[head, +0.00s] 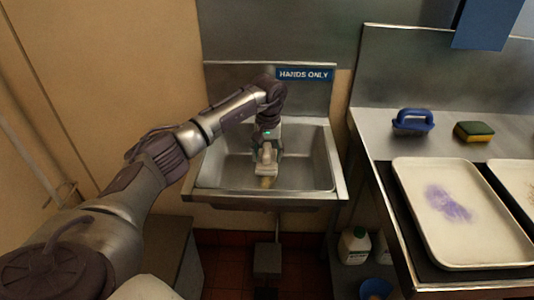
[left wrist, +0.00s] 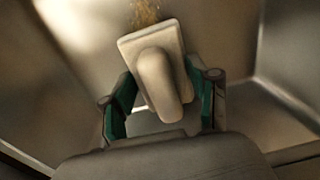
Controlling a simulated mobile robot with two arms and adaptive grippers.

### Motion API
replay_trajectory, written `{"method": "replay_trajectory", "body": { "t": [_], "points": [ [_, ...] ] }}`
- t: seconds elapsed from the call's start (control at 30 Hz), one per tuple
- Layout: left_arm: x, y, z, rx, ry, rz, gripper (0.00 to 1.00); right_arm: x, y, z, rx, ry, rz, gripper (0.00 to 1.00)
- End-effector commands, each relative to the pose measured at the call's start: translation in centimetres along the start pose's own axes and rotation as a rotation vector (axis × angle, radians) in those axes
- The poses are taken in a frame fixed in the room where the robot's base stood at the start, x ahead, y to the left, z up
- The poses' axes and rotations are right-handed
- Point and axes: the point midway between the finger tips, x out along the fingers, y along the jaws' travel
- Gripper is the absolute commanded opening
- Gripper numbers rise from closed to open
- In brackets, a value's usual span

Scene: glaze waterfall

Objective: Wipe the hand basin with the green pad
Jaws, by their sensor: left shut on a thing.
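The steel hand basin (head: 317,160) is on the wall below a "HANDS ONLY" sign. My left gripper (head: 267,150) reaches down into it and is shut on a cream block with a raised, rounded handle (left wrist: 160,75). No green shows on this block; its underside is hidden. Green shows on my gripper's fingers in the left wrist view, one on each side of the block. A brown, speckled stain (left wrist: 147,12) is on the basin metal just beyond the block's far edge. My right gripper is not in view.
A white jug (head: 354,246) stands below. The basin's right side is free.

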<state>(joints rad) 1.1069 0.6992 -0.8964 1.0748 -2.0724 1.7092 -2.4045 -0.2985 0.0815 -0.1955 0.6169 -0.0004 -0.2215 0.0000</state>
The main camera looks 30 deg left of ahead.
Motion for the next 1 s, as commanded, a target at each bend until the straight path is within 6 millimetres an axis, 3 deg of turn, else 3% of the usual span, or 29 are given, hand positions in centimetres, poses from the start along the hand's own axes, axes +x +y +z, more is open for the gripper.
{"method": "replay_trajectory", "body": {
  "t": [0.13, 1.0],
  "points": [
    [-0.1, 0.1, 1.5, 0.006, -0.005, -0.004, 0.32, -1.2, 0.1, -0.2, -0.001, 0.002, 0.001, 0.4],
    [0.2, 0.4, 6.7, 0.008, -0.011, -0.007, 0.32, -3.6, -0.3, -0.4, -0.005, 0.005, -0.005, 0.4]
  ]
}}
